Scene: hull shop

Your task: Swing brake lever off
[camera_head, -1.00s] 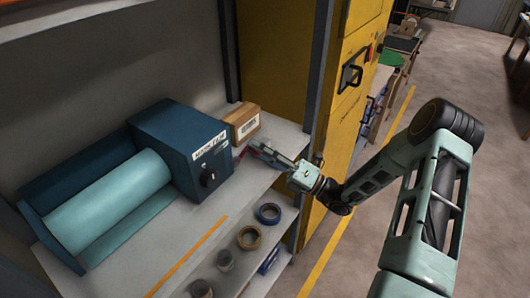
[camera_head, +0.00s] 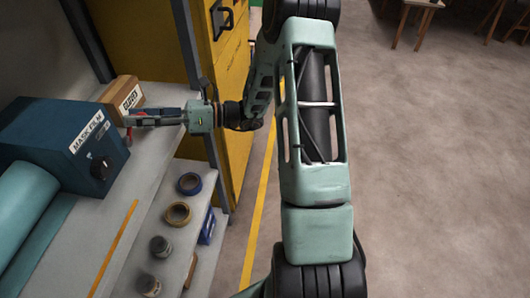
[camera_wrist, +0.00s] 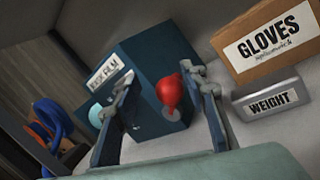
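The dark blue MASK FILM dispenser (camera_head: 58,135) sits on the shelf with a light teal film roll (camera_head: 22,195) at its left. A red rounded lever knob (camera_wrist: 171,92) stands out from its side in the wrist view. In the head view only a bit of red (camera_head: 128,137) shows beside my fingers. My gripper (camera_head: 130,118) is at the dispenser's right end. In the wrist view my gripper (camera_wrist: 164,78) is open, one finger on each side of the red knob. I see no clear contact. The lever's shaft is largely hidden.
A GLOVES carton (camera_wrist: 268,45) and a grey WEIGHT block (camera_wrist: 270,98) stand close to my right finger in the wrist view. A yellow cabinet (camera_head: 230,75) stands beyond the shelf. Tape rolls (camera_head: 178,214) lie on a lower shelf. Open floor (camera_head: 430,170) lies at the right.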

